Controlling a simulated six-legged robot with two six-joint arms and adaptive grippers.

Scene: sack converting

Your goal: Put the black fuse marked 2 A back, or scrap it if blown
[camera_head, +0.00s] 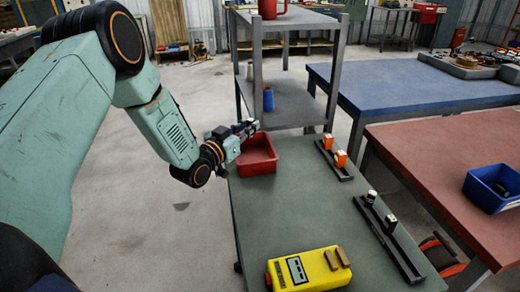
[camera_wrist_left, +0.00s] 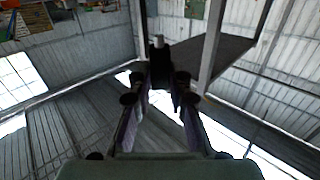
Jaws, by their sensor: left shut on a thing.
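My left gripper (camera_head: 246,127) is above the far-left part of the green table, over the red bin (camera_head: 257,160). It is shut on a small dark fuse (camera_wrist_left: 158,62) with a pale end, seen between the fingertips in the left wrist view; no marking is readable. The yellow tester (camera_head: 308,271), with a display and two brown pads, lies at the table's front edge. A dark rail (camera_head: 388,240) at the right carries two small black-and-white pieces (camera_head: 371,197). A rail farther back (camera_head: 334,160) carries two orange pieces (camera_head: 340,158). My right gripper is out of view.
A grey shelf (camera_head: 343,60) stands behind the table, with a blue spool (camera_head: 268,99) and a red jug (camera_head: 270,8). A red-topped table (camera_head: 440,150) with a blue bin (camera_head: 492,187) stands at the right. The green table's middle is clear.

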